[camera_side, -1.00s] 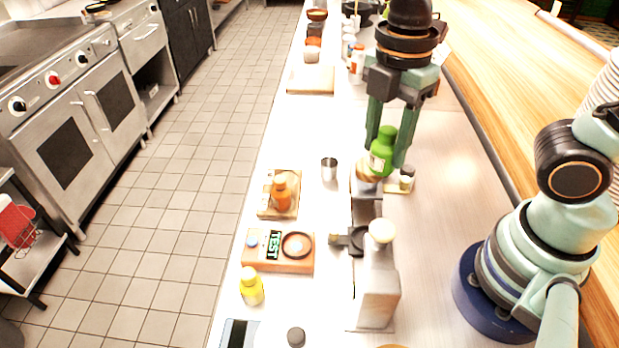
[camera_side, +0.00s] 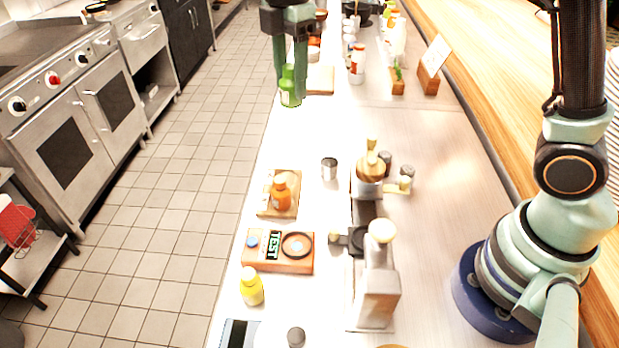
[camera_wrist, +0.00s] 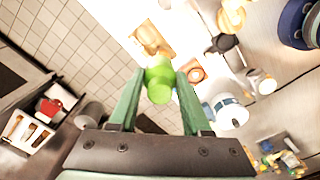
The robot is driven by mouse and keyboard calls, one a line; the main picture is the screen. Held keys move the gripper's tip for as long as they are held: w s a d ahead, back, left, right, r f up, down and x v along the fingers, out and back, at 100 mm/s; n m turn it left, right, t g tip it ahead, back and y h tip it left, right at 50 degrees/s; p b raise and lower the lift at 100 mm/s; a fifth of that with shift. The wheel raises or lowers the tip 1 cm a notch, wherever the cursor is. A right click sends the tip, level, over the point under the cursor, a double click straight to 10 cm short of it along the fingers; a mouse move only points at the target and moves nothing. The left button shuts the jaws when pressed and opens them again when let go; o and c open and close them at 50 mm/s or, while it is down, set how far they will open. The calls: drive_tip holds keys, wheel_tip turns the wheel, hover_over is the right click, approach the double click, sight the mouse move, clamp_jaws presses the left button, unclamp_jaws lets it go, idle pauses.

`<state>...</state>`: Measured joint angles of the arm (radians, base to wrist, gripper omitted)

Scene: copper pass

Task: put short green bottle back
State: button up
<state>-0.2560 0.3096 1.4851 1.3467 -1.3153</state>
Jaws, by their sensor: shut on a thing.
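The short green bottle (camera_side: 290,88) is between the fingers of my gripper (camera_side: 291,72), in the upper middle of the side view, over the left edge of the counter and near a pale board (camera_side: 320,79). It looks upright there. Whether its base touches the counter I cannot tell. In the wrist view, the green bottle (camera_wrist: 159,82) shows between the two green fingertips of my gripper (camera_wrist: 160,76), which are shut on it.
An orange bottle (camera_side: 281,190) stands on a small wooden board (camera_side: 292,210). Bottles and a card stand (camera_side: 431,68) are at the back right.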

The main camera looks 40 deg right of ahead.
drive_tip(key=w+f, duration=0.1)
drive_tip(key=f, duration=0.6)
drive_tip(key=w+f, duration=0.1)
drive_tip(key=f, duration=0.6)
drive_tip(key=w+f, duration=0.2)
drive_tip(key=f, duration=0.5)
drive_tip(key=shift+d+f, duration=0.25)
drive_tip(key=shift+d, duration=0.05)
drive_tip(key=shift+f, duration=0.1)
drive_tip(key=o, duration=1.1)
